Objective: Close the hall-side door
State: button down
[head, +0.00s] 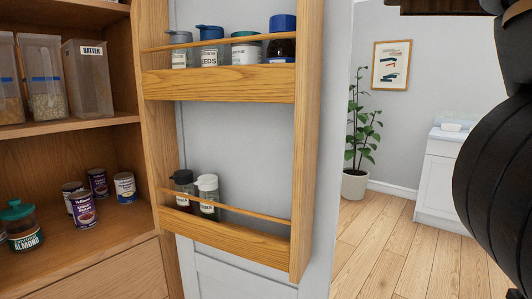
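A pale grey door (235,140) stands in the middle of the head view, beside the right side of an open wooden pantry cupboard. It carries a wooden rack (240,245) on the face toward me. The door is swung open, and its free edge is toward the right, with the hall room past it. I cannot tell its exact angle. No handle shows. The upper rack shelf holds several jars (246,50); the lower one holds two shakers (207,195). My gripper is not in view; a black part of my arm fills the right edge.
The pantry shelves (70,133) at left hold clear containers (85,75), several cans (83,208) and a teal-lidded almond jar (21,225). At right are a potted plant (355,185), a white cabinet (440,185) and clear wooden floor (385,245).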

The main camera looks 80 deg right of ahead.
aim_at(273, 135)
jog(key=k+l+u, duration=0.1)
jog(key=l, duration=0.4)
jog(key=k+l+u, duration=0.1)
jog(key=k+l, duration=0.15)
jog(key=l, duration=0.25)
jog(key=k+l+u, duration=0.1)
jog(key=l, duration=0.4)
jog(key=k+l+u, duration=0.1)
jog(key=k+l, duration=0.2)
jog(key=l, duration=0.15)
jog(key=k+l+u, duration=0.1)
jog(key=k+l, duration=0.15)
jog(key=l, duration=0.2)
jog(key=k+l+u, duration=0.1)
jog(key=k+l, duration=0.15)
jog(key=l, duration=0.2)
jog(key=k+l+u, duration=0.1)
jog(key=k+l, duration=0.15)
jog(key=l, duration=0.15)
